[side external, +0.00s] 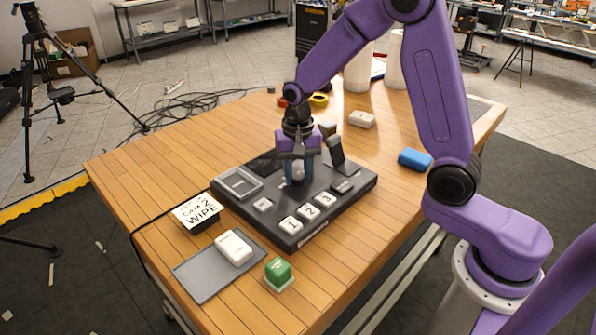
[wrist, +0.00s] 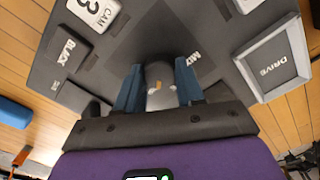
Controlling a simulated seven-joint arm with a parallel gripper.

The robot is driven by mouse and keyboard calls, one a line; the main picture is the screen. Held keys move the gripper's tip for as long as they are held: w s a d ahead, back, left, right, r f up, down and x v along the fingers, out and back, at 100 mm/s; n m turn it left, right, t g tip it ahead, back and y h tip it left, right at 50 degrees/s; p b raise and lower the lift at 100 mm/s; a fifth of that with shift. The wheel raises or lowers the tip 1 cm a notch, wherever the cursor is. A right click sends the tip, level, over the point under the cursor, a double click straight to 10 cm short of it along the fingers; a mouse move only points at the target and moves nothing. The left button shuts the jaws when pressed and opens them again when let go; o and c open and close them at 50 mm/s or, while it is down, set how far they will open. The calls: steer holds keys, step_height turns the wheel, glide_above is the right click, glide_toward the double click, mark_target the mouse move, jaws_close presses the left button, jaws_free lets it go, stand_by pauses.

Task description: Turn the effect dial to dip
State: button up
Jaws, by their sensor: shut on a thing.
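The dark switcher console (side external: 312,215) lies on the wooden table. My gripper (side external: 299,180) points down over its middle, with blue fingers. In the wrist view the grey effect dial (wrist: 160,76) sits between the two blue fingers, and my gripper (wrist: 159,92) is shut on it. A small tan mark shows on the dial. The label MIX is partly visible just beyond the right finger. I cannot read a dip label; part of the dial's surround is hidden by my fingers. In the side view the dial is mostly hidden.
The console carries white numbered keys (side external: 307,211), a raised lever (side external: 336,150) and a square frame marked DRIVE (wrist: 273,63). A WIPE card (side external: 197,211), a grey tray (side external: 205,277) with a white block (side external: 234,247), and a green block (side external: 278,271) stand nearby. A blue block (side external: 415,159) lies right.

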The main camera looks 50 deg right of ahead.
mark_target(298, 175)
stand_by(0.4)
steer(key=o, duration=1)
steer(key=shift+o, duration=0.2)
steer(key=shift+r, duration=0.15)
step_height(298, 175, up, 17)
steer(key=shift+r, duration=0.1)
